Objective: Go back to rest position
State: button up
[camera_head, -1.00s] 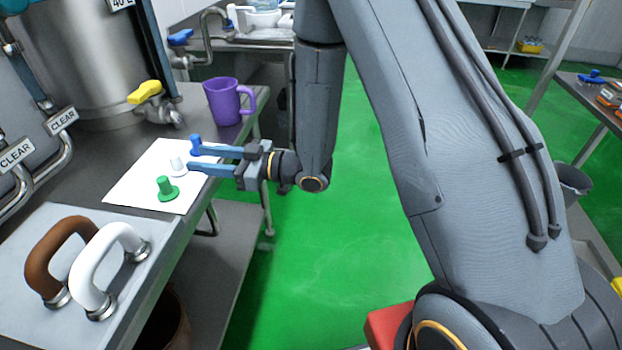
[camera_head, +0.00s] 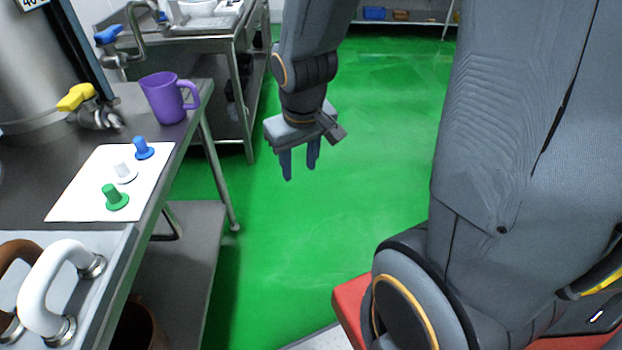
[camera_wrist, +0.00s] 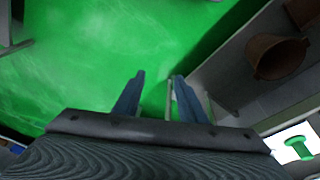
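My gripper (camera_head: 300,166) hangs pointing down over the open green floor, to the right of the table, in the head view. Its two blue fingers are apart with nothing between them. The wrist view also shows the fingers (camera_wrist: 157,95) spread and empty above the floor. The green peg also shows at the lower right of the wrist view (camera_wrist: 298,146).
A purple mug (camera_head: 163,100) stands at the steel table's far edge, beside a yellow-handled tap (camera_head: 76,97). A white handle (camera_head: 48,285) and a brown handle (camera_head: 12,262) are at the near left. A brown bucket (camera_wrist: 272,58) is on the lower shelf. The green floor (camera_head: 370,140) is clear.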

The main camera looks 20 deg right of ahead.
jog(key=s+r+m+g, duration=0.1)
jog(key=s+g, duration=0.1)
jog(key=s, duration=0.4)
jog(key=shift+s+a+r, duration=0.15)
jog(key=shift+s, duration=0.25)
